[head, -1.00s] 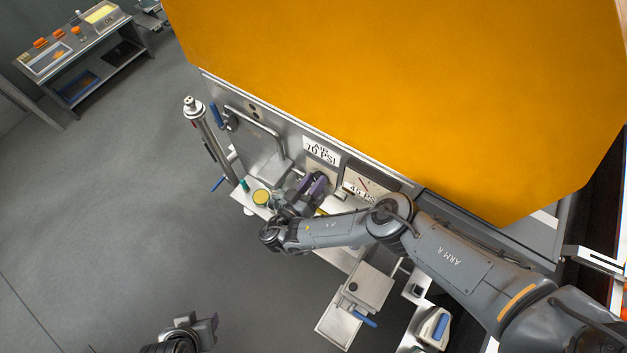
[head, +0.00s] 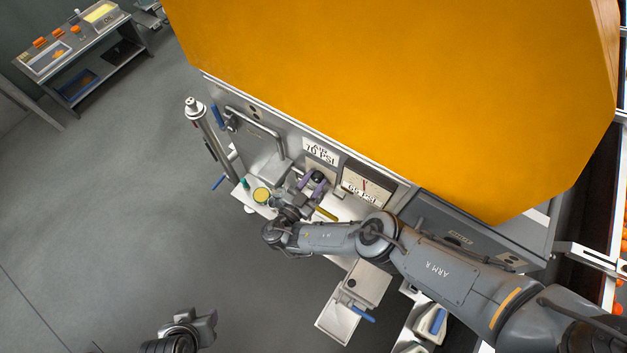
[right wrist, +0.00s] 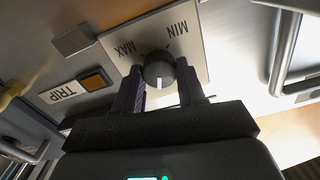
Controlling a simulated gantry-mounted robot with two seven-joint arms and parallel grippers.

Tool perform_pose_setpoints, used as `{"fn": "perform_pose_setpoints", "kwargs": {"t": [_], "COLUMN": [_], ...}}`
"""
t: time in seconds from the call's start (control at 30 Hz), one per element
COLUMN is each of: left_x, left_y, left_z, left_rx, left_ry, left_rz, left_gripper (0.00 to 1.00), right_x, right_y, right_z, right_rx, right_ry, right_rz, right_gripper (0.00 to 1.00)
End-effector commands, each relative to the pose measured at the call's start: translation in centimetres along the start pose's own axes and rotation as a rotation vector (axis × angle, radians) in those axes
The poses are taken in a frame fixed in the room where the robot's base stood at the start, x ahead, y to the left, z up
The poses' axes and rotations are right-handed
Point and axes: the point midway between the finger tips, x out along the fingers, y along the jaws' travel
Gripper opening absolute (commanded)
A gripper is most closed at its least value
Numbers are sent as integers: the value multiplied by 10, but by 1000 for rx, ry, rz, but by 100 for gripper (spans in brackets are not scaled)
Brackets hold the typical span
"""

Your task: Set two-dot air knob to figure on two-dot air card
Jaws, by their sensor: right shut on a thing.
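The black air knob (right wrist: 158,70) has a white pointer line and sits on a plate marked MIN and MAX in the right wrist view. In the head view it is a dark spot (head: 318,177) on the machine front. My right gripper (head: 312,184) has its purple fingers on both sides of the knob, shut on it; they also show in the wrist view (right wrist: 162,88). The white air card (head: 320,151) above reads 70 PSI. The gauge display (head: 367,187) to the right seems to read about 60 PSI. My left gripper (head: 198,326) is at the bottom, away from the machine; its jaws are unclear.
An amber TRIP button (right wrist: 95,82) is beside the knob plate. A bar handle (head: 262,128) and a post (head: 210,140) are to the left. A yellow-topped round item (head: 261,195) stands on the ledge below. A large orange panel (head: 400,90) covers the top. The left floor is clear.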

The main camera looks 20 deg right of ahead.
Motion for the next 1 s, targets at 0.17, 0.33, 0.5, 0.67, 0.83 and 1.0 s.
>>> {"fn": "perform_pose_setpoints", "kwargs": {"t": [0.17, 0.33, 0.5, 0.67, 0.83, 1.0], "left_x": [-1, -1, -1, -1, -1, 0], "left_y": [2, 2, 2, 2, 0, -1], "left_z": [-1, -1, -1, -1, 0, 0], "left_rx": [-7, -10, -10, -7, -1, 3], "left_ry": [1, 1, 1, 1, 0, -1], "left_rz": [5, 8, 8, 6, 1, -2], "left_gripper": [45, 45, 45, 45, 45, 45], "right_x": [-1, 0, 0, 0, 0, -1], "right_y": [0, 0, 0, 0, 0, 0], "right_z": [0, 0, 0, 0, 0, 0], "right_rx": [21, 24, 23, 23, 22, 22], "right_ry": [-1, -1, -1, -1, -1, -1], "right_rz": [0, 0, 0, 0, 0, 0], "right_gripper": [9, 9, 9, 59, 65, 65]}}
